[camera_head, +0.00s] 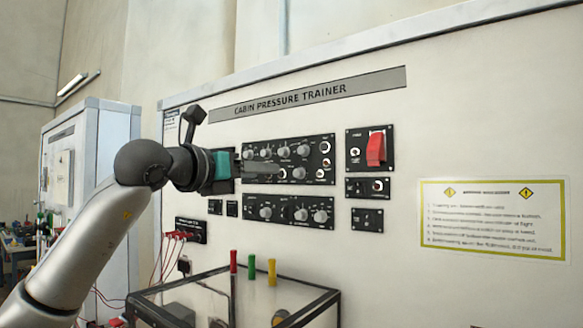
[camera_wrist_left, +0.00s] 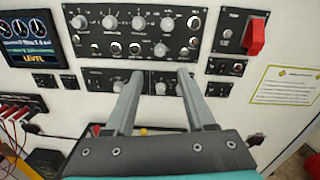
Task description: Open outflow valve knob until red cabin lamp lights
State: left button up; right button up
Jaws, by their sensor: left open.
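The upper control panel (camera_head: 318,142) has several grey knobs and small round fittings; it also shows in the left wrist view (camera_wrist_left: 110,10). The lower panel (camera_head: 284,221) holds several more knobs. Labels are too small to read, so I cannot tell which knob is the outflow valve or which fitting is the cabin lamp; no red glow shows on these panels. My left gripper (camera_head: 276,168) is open before the panels. In the left wrist view the gripper's fingertips (camera_wrist_left: 160,76) straddle a lower-panel knob (camera_wrist_left: 160,88); contact is unclear. My right gripper is out of view.
A red guarded switch (camera_head: 375,149) sits right of the upper panel. A screen reading LEVEL (camera_wrist_left: 30,38) is on the left in the wrist view. A glass-topped case (camera_head: 325,296) with coloured posts stands below. A warning placard (camera_head: 493,218) is at right.

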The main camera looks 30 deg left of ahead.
aim_at(296, 173)
pick_arm(q)
jog(key=w+p, duration=0.1)
jog(key=w, duration=0.2)
jog(key=w+p, duration=0.1)
jog(key=w, duration=0.2)
jog(key=w+p, duration=0.2)
jog(key=w, duration=0.2)
jog(key=shift+w+d+r, duration=0.1)
jog(key=shift+d, duration=0.15)
jog(key=shift+w, duration=0.75)
jog(key=c, duration=0.7)
grip_shut()
